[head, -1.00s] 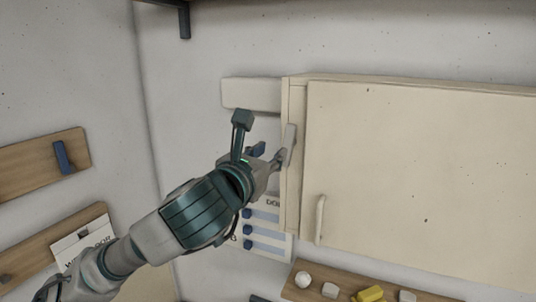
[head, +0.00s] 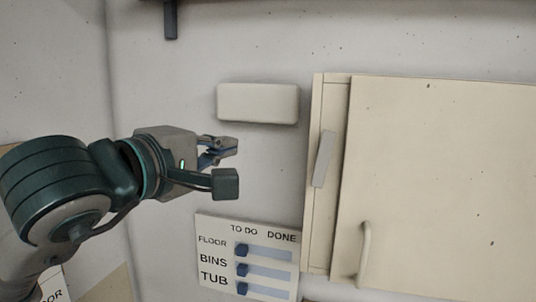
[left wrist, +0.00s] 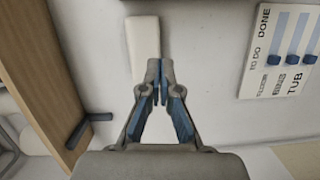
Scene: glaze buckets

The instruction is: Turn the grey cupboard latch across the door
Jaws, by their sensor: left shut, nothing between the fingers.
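The grey cupboard latch (head: 323,159) is a flat bar on the left frame strip of the cream cupboard (head: 318,225). It stands close to upright, its top leaning slightly right, beside the edge of the door (head: 440,180). It does not visibly overlap the door, which looks closed. My left gripper (head: 236,147) is left of the latch, apart from it, pointing right. Its fingertips also meet in the left wrist view (left wrist: 160,72), with nothing between them. The latch does not show in that view. My right gripper is not in view.
A white block (head: 258,103) is on the wall above my left gripper. A TO DO/DONE board (head: 247,257) with blue sliders hangs below. The door has a pale handle (head: 364,252). A wooden board (left wrist: 65,75) is at the left of the left wrist view. Bare wall separates gripper and cupboard.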

